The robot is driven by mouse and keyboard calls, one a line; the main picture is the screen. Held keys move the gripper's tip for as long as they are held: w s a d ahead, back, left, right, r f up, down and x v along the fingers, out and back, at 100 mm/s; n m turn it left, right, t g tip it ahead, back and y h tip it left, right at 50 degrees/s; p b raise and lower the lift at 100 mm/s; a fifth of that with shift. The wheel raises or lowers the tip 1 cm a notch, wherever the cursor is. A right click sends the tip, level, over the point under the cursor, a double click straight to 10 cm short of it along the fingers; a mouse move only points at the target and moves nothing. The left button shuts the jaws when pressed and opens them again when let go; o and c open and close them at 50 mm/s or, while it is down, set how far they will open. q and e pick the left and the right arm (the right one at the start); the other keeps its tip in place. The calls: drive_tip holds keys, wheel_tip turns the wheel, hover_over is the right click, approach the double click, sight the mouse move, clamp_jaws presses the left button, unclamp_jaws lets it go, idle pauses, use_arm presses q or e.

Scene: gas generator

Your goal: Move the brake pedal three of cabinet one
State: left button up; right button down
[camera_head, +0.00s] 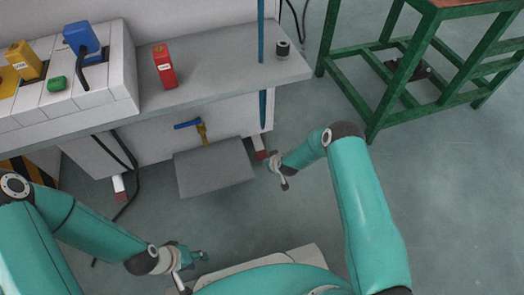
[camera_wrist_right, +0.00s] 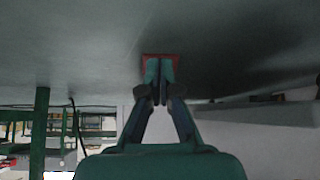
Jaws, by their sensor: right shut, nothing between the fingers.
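No part is clearly marked as brake pedal three. A flat grey plate (camera_head: 213,168) juts out low at the front of the white cabinet (camera_head: 150,150), below a blue-handled valve (camera_head: 188,124). My right gripper (camera_head: 273,164) is right of the plate, low by the cabinet's right leg. In the right wrist view its fingers (camera_wrist_right: 159,85) are together with nothing between them, and a red patch (camera_wrist_right: 160,56) shows behind their tips; I cannot tell whether they touch it. My left gripper (camera_head: 195,256) hangs at the lower left, apart from the cabinet; its jaw opening is unclear.
A red box (camera_head: 164,66) and a dark cylinder (camera_head: 282,48) stand on the grey bench top (camera_head: 225,63). Yellow and blue plugs (camera_head: 82,38) sit on the panel at left. Black cables hang below. A green frame table (camera_head: 390,85) stands at right. Floor between is clear.

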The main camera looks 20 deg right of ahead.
drive_tip(key=v, duration=1.1)
drive_tip(key=shift+s+r, duration=0.1)
drive_tip(key=shift+r, duration=0.05)
drive_tip(key=s+a+r+m+g+y+p, duration=0.1)
drive_tip(key=s+a+r+m+g+p, duration=0.25)
drive_tip(key=s, duration=0.95)
drive_tip(key=s+a+r+g+y+p, duration=0.2)
drive_tip(key=s+a+r+g, duration=0.3)
drive_tip(key=s, duration=0.7)
wheel_tip(320, 180, up, 37)
drive_tip(key=t+p, duration=0.1)
drive_tip(key=p, duration=3.6)
drive_tip(key=shift+a+t+p, duration=0.3)
drive_tip(key=shift+a+t, duration=0.05)
